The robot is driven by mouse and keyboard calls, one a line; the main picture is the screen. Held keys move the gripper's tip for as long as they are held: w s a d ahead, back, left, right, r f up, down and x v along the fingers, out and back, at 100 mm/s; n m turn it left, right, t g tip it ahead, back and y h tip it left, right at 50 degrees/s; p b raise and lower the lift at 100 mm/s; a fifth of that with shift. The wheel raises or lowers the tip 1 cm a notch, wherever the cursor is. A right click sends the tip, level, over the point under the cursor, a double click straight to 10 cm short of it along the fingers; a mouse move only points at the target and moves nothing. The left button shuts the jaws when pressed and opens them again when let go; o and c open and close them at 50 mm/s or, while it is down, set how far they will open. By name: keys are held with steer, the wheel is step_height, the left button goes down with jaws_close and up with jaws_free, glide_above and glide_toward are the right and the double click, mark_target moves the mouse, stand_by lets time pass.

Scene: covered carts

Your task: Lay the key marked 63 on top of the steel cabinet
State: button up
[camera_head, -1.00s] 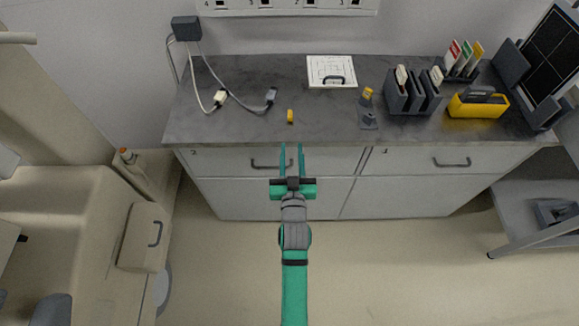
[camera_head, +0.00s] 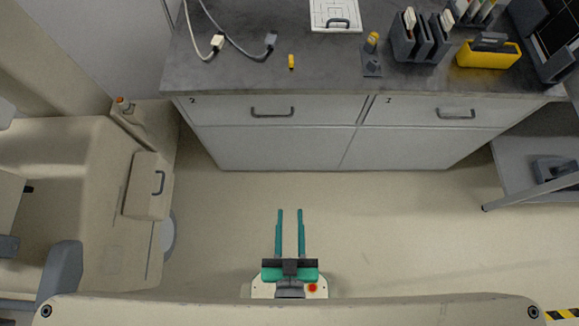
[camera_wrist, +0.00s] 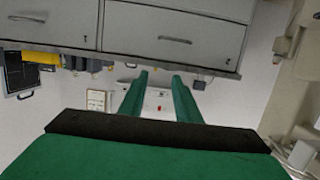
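No marking 63 is readable in any view, so I cannot tell which thing is the key. A small yellow piece (camera_head: 291,62) lies on the dark worktop, left of the middle. Another small yellow piece (camera_head: 372,38) sits on a grey stand (camera_head: 372,68). The grey cabinet (camera_head: 280,147) under the worktop has numbered drawers, all shut; I cannot tell whether it is the steel cabinet meant. My gripper (camera_head: 290,212) is over the floor in front of the cabinet, fingers apart, nothing between them. In the wrist view the open fingers (camera_wrist: 158,82) show below the drawer fronts.
On the worktop are two cable plugs (camera_head: 217,42), a white board with a handle (camera_head: 335,14), grey holders (camera_head: 418,38) and a yellow box (camera_head: 488,54). A beige covered cart (camera_head: 100,180) stands left, a grey shelf (camera_head: 540,172) right. The floor between is clear.

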steer(key=shift+s+a+r, duration=0.1)
steer(key=shift+s+r, duration=0.35)
steer(key=shift+s, duration=0.4)
steer(key=shift+s+a+r, duration=0.1)
steer(key=shift+s+r, duration=0.35)
steer(key=shift+s, duration=0.4)
